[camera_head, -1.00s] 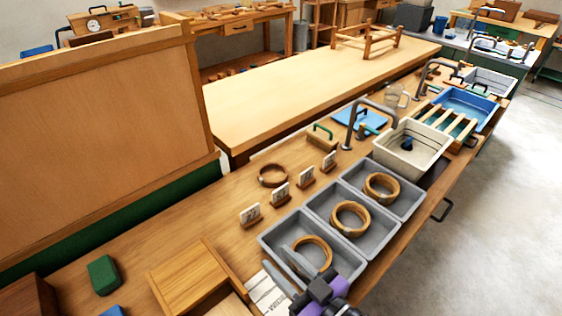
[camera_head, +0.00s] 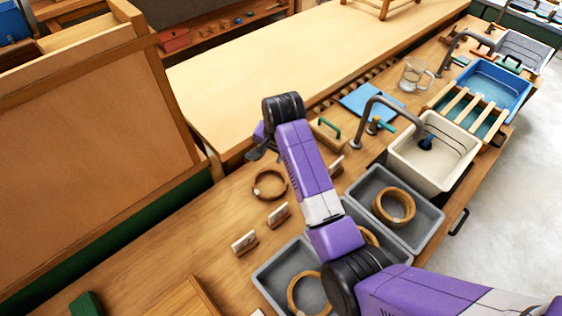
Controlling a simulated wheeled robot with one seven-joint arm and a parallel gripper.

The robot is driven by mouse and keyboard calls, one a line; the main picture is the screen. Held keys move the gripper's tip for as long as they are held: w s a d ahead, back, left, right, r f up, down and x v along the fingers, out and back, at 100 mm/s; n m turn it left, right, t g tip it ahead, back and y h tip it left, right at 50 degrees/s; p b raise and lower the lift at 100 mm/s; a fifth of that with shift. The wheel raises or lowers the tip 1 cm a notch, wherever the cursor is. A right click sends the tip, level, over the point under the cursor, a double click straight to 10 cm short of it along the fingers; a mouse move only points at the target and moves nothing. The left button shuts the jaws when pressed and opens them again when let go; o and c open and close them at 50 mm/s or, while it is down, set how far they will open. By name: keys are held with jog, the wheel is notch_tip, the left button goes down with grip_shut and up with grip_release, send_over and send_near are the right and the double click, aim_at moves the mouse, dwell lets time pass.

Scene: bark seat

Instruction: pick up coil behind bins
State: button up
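The coil behind the bins (camera_head: 269,185) is a brown ring lying flat on the wooden bench, behind the small label cards. My arm reaches up across the middle bin. My gripper (camera_head: 258,152) is at its far end, in the air, just above and slightly left of the coil in the picture. The fingers are small, dark and partly behind the wrist, so I cannot tell whether they are open.
Grey bins stand in a row: the right bin (camera_head: 431,215) and left bin (camera_head: 268,272) each hold a coil, and my arm partly hides the middle one. Label cards (camera_head: 244,242) stand between bins and coil. A green-handled wooden block (camera_head: 326,136) and faucet (camera_head: 378,101) are nearby.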

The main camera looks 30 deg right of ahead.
aim_at(283, 190)
jog(key=s+f+g, duration=0.1)
jog(key=s, duration=0.1)
jog(key=s+f+m+g, duration=0.1)
jog(key=s, duration=0.1)
jog(key=s+f+m+g, duration=0.1)
jog(key=s, duration=0.1)
jog(key=shift+s+d+f+g+y, duration=0.1)
jog(key=shift+s+d+g+y, duration=0.1)
jog(key=shift+s+g+y, duration=0.15)
jog(key=shift+w+f, duration=0.1)
jog(key=shift+f, duration=0.75)
jog(key=shift+w+a+f+p, duration=0.15)
jog(key=shift+f+p, duration=0.1)
jog(key=shift+f, duration=1.2)
jog(key=shift+s+a+f+p, duration=0.1)
jog(key=shift+f+p, duration=0.15)
jog(key=shift+f, duration=1.2)
grip_shut()
